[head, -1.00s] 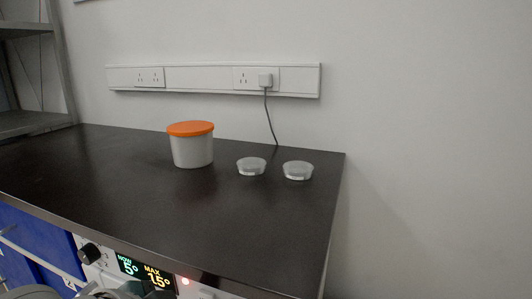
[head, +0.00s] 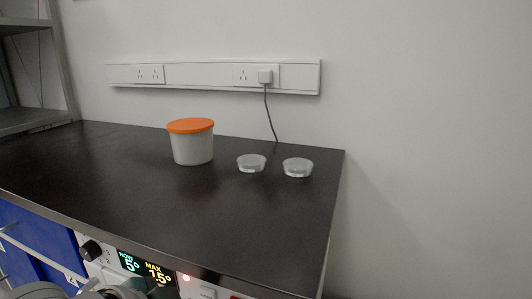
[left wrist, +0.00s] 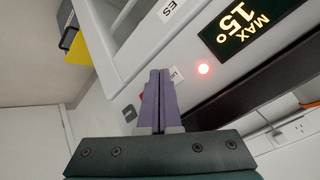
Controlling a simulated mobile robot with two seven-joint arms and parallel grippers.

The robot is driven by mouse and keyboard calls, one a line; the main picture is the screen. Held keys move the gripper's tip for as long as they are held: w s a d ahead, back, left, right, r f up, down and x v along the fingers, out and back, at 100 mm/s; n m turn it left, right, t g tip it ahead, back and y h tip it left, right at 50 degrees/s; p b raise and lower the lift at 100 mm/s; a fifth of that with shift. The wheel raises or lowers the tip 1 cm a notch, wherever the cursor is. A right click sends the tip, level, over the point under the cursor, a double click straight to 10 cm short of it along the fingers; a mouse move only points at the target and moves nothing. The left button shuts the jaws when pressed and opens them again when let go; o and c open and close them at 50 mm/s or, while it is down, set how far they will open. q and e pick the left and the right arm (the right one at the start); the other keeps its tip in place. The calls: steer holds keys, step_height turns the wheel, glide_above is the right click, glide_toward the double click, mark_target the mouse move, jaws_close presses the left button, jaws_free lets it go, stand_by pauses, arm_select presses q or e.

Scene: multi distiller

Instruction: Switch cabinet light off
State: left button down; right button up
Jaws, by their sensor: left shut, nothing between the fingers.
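The cabinet's front panel runs along the bottom of the head view, with a lit display (head: 145,268), a red indicator light (head: 186,278) and a pale rocker-like switch (head: 207,292). In the left wrist view, the red light (left wrist: 204,69) glows beside the MAX 15° display (left wrist: 240,20). My left gripper (left wrist: 160,72) is shut and empty, its purple fingertips in front of the panel beside a small white label (left wrist: 176,73). The fingers hide the panel behind them; I cannot tell whether they touch a switch. A red part (left wrist: 143,97) shows just beside the fingers. My right gripper is not in view.
On the dark worktop (head: 120,185) stand a white tub with an orange lid (head: 192,145) and two clear dishes (head: 251,164) (head: 298,168). Wall sockets (head: 256,76) run behind.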

arm_select(q)
steer(key=shift+s, duration=0.1)
steer(key=s+a+p, duration=0.2)
steer(key=s+p, duration=0.2)
steer(key=s, duration=0.1)
steer(key=shift+s, duration=0.3)
steer(key=shift+a, duration=0.1)
